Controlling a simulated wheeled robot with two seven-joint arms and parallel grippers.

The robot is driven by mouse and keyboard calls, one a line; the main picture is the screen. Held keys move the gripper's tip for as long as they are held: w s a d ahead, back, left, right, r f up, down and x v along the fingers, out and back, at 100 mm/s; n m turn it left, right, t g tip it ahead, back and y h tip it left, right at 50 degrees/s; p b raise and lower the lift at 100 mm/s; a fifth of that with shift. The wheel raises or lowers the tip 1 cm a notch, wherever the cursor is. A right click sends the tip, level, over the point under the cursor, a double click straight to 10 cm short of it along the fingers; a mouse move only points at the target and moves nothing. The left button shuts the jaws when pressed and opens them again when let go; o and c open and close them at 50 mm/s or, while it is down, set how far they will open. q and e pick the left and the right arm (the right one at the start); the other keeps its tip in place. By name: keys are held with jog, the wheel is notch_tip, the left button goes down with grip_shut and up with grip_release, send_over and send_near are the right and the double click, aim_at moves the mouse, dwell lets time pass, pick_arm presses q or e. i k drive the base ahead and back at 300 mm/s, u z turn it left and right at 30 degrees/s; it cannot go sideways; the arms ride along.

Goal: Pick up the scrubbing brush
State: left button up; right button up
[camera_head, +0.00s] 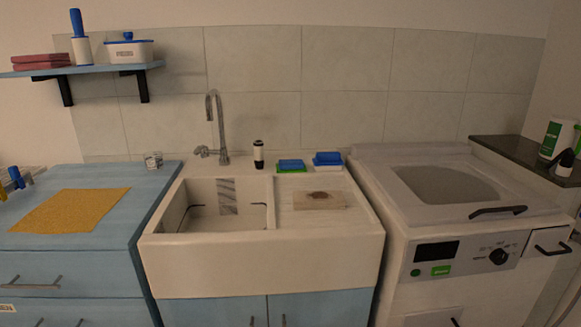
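I cannot tell for sure which thing is the scrubbing brush. Two small blue blocks stand behind the sink's drainboard: a left blue block (290,163) with a green underside, and a right blue block (327,156) on a blue-and-white base. Either may be a brush or a sponge. A blue-handled item in a white holder (82,50) stands on the wall shelf. Neither of my grippers shows in the head view.
The white sink (260,252) has a tall faucet (221,130) and a dark-and-white bottle (258,155) behind it. A yellow cloth (70,211) and a glass (153,160) are on the left counter. A washing machine (470,290) stands right.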

aim_at(323, 161)
jog(key=u, duration=2.7)
jog(key=k, duration=1.3)
jog(key=z, duration=1.7)
jog(key=i, duration=0.5)
jog(key=z, duration=0.05)
